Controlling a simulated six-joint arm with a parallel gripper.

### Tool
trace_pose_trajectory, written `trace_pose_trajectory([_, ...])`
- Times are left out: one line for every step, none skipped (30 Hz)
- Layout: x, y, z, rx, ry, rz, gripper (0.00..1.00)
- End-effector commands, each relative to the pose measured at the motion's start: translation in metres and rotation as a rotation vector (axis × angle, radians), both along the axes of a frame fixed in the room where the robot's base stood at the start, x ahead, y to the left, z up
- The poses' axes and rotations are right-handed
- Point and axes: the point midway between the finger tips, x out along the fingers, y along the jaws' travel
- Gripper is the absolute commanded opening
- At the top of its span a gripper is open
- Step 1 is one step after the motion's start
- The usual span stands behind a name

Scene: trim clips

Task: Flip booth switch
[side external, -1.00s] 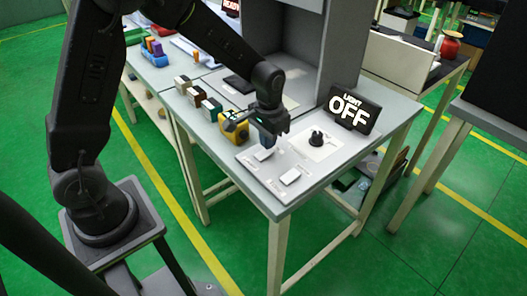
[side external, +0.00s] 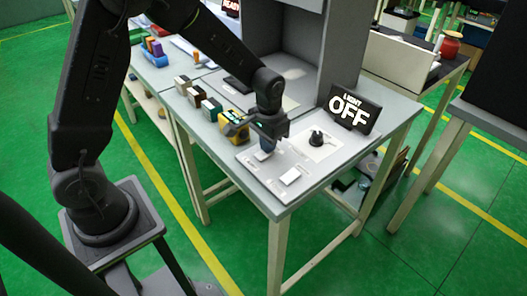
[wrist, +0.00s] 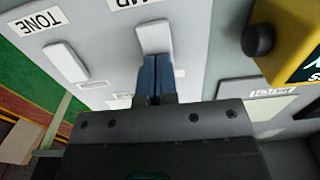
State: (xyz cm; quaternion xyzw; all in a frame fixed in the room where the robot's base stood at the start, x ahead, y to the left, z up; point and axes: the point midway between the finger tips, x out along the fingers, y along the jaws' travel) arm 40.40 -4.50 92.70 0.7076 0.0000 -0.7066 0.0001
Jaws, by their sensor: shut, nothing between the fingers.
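The panel (side external: 256,172) on the bench corner carries two white rocker switches. The farther switch (side external: 262,156) is partly hidden by my gripper (side external: 267,152); the nearer switch (side external: 290,177) is clear. In the wrist view, my gripper (wrist: 157,68) has its blue fingers shut together and empty. Their tips are at the edge of one switch (wrist: 153,37), beside a partly cut-off label (wrist: 125,3) ending in "MP". I cannot tell whether they touch it. The other switch (wrist: 66,60) is by the "TONE" label (wrist: 38,22).
A yellow device (side external: 233,128) with a black knob stands close to the left of my gripper. A black rotary knob (side external: 316,138) on a white plate is to the right. A grey booth (side external: 300,50) rises behind. Several small blocks (side external: 196,97) stand farther left.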

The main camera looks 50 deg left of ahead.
Motion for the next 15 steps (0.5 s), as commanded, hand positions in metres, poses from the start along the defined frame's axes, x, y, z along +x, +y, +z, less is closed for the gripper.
trace_pose_trajectory([-0.001,0.000,-0.001,0.000,0.002,0.000,0.00])
trace_pose_trajectory([-0.001,0.000,-0.002,0.000,0.002,0.000,0.00])
trace_pose_trajectory([-0.001,0.000,-0.002,0.000,0.002,0.000,0.00])
trace_pose_trajectory([-0.001,0.000,-0.003,0.000,0.002,0.000,0.00])
trace_pose_trajectory([-0.001,0.000,-0.003,0.000,0.003,0.000,0.00])
trace_pose_trajectory([-0.001,0.000,-0.003,0.000,0.002,0.000,0.00])
trace_pose_trajectory([-0.001,0.000,-0.003,0.000,0.002,0.000,0.00])
trace_pose_trajectory([0.000,0.000,-0.002,0.000,0.002,0.000,0.00])
trace_pose_trajectory([0.000,0.000,-0.001,0.000,0.001,0.000,0.00])
trace_pose_trajectory([0.000,0.000,0.001,0.000,0.001,0.000,0.00])
trace_pose_trajectory([0.000,0.000,0.003,0.000,0.001,0.000,0.00])
trace_pose_trajectory([0.000,0.000,0.006,0.000,0.001,0.000,0.00])
trace_pose_trajectory([0.000,0.000,0.009,0.000,0.000,0.000,0.00])
trace_pose_trajectory([0.000,0.000,0.011,0.000,-0.001,0.000,0.00])
trace_pose_trajectory([0.000,0.000,0.014,0.000,-0.001,0.000,0.00])
